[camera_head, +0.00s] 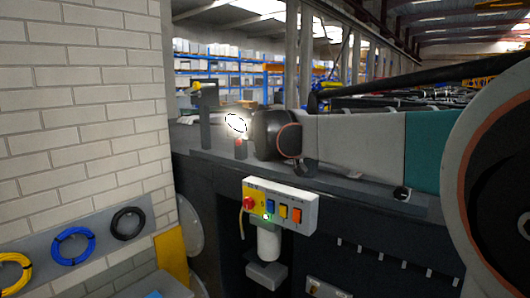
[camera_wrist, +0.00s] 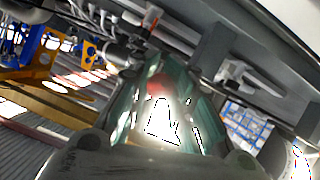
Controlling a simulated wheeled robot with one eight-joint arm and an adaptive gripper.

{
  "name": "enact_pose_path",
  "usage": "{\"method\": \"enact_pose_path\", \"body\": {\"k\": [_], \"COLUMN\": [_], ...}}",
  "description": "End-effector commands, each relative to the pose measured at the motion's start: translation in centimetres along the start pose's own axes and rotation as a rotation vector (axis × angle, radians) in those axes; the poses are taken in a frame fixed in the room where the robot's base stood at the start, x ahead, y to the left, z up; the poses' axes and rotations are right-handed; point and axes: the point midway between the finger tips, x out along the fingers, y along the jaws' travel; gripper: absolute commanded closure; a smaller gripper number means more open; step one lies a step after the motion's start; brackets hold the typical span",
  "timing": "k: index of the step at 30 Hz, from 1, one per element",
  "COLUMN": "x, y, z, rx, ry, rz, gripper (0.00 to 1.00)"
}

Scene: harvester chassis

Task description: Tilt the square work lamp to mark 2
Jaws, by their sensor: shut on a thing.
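The square work lamp (camera_head: 237,123) glows white at the end of my arm in the head view, above a small red part (camera_head: 240,143) on the ledge. In the wrist view the lamp's glare (camera_wrist: 160,122) lies between the greenish fingers of my gripper (camera_wrist: 170,88). The gripper is shut on the lamp, but the glare hides the exact contact. In the head view my dark wrist covers most of the fingers. The tilt scale and mark 2 cannot be made out, and the lamp's angle cannot be read.
A dark upright post (camera_head: 207,116) stands just left of the lamp on the grey ledge (camera_head: 330,186). A control box (camera_head: 282,205) with a red knob and coloured switches hangs below. A white brick wall (camera_head: 80,90) with coiled cables (camera_head: 73,246) closes off the left.

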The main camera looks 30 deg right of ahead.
Motion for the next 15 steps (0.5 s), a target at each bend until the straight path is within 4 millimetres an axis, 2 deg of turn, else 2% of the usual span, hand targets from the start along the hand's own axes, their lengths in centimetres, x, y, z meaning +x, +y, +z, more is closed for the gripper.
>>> {"method": "enact_pose_path", "body": {"k": [15], "x": [-0.6], "y": [0.04], "z": [-0.62], "rx": [-0.003], "ry": [0.005], "rz": [-0.003], "gripper": [1.0]}}
